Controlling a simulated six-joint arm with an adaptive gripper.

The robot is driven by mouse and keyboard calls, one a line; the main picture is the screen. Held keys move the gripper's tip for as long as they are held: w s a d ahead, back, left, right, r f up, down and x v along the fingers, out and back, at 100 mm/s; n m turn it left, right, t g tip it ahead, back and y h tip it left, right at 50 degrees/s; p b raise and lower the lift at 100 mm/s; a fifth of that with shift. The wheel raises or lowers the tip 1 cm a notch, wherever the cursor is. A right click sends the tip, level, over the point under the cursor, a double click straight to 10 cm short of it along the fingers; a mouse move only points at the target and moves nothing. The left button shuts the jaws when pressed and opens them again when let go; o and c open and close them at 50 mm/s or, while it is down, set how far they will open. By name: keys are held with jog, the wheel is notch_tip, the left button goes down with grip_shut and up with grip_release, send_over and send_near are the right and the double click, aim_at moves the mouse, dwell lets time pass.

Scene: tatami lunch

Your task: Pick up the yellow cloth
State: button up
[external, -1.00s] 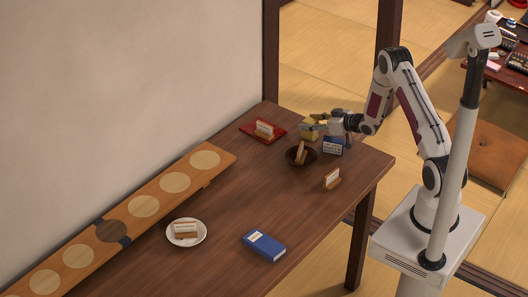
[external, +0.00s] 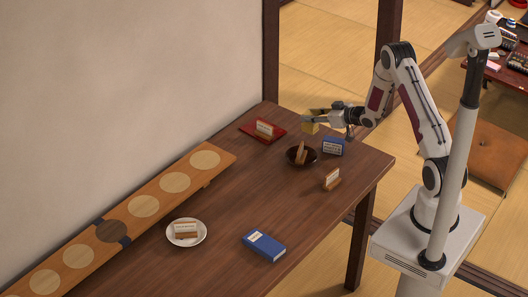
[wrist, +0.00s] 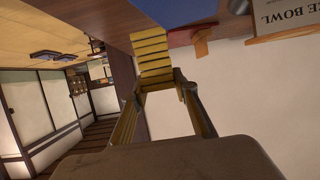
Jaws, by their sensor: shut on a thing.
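The yellow cloth (external: 311,128) shows as a small folded block at the far end of the dark table. In the wrist view the cloth (wrist: 153,50) looks yellow with darker stripes. It sits between the fingertips of my gripper (wrist: 160,84), which are shut on it. The cloth appears to be a little above the table, but the gap under it is hard to make out.
A dark bowl (external: 291,155) with a card stand and a blue box (external: 334,147) stand close by. A red tray (external: 249,128) is to the left. A white plate (external: 174,236), a blue book (external: 264,246) and a long wooden board (external: 160,203) lie nearer. The middle of the table is clear.

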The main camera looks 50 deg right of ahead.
jog(key=shift+r, duration=3.45)
